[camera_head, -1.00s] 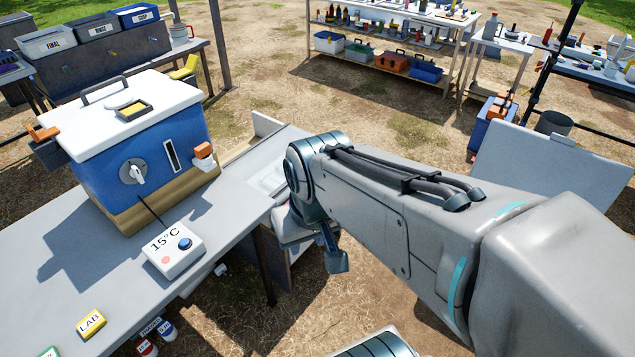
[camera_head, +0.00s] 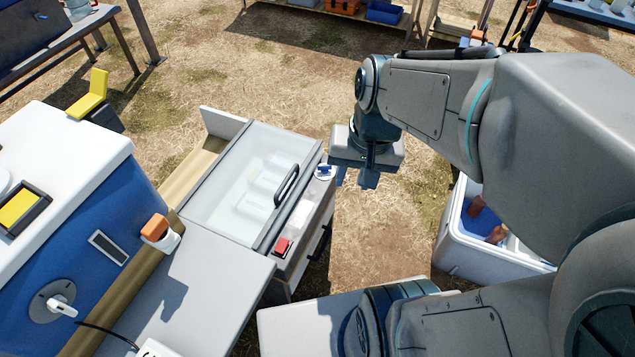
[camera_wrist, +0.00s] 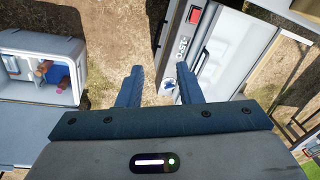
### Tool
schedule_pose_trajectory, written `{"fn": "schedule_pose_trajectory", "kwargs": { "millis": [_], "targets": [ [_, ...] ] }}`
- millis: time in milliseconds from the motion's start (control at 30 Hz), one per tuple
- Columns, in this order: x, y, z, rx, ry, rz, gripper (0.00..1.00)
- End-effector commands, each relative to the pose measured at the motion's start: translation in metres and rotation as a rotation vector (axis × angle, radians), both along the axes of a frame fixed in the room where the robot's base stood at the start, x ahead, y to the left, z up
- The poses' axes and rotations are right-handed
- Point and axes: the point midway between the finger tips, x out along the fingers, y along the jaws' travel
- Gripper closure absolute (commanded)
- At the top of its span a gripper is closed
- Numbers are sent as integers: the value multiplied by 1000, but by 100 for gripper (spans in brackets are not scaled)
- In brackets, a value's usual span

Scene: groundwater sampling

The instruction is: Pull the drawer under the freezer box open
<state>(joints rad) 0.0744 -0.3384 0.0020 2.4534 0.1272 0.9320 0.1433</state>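The freezer box (camera_head: 236,160) is a grey chest with a clear lid and a black lid handle, left of my gripper in the head view. Its front carries a red switch (camera_head: 283,246). Below that front is the drawer (camera_head: 307,262) with a dark handle (camera_head: 320,243); it looks shut, seen steeply from above. My gripper (camera_head: 355,179) hangs in the air beyond the far front corner of the box, apart from the handle. In the wrist view my gripper (camera_wrist: 158,86) is open and empty, and the red switch (camera_wrist: 194,14) shows at the top.
A grey tabletop (camera_head: 205,300) adjoins the box at the near side. An open white cooler (camera_head: 480,257) sits on the ground at the right. Bare ground lies between it and the box.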

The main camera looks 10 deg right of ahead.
Motion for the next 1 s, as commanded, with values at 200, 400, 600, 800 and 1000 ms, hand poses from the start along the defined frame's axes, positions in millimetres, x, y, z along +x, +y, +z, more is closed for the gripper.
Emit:
{"fn": "schedule_pose_trajectory", "kwargs": {
  "millis": [200, 400, 600, 800, 1000],
  "targets": [
    [26, -7, -93, 187, 246, -416, 68],
    [51, -12, -167, 344, 471, -788, 68],
    [75, -22, -247, 492, 711, -1157, 68],
    [97, -38, -331, 636, 968, -1520, 68],
    [114, -60, -422, 778, 1253, -1865, 68]
  ]
}}
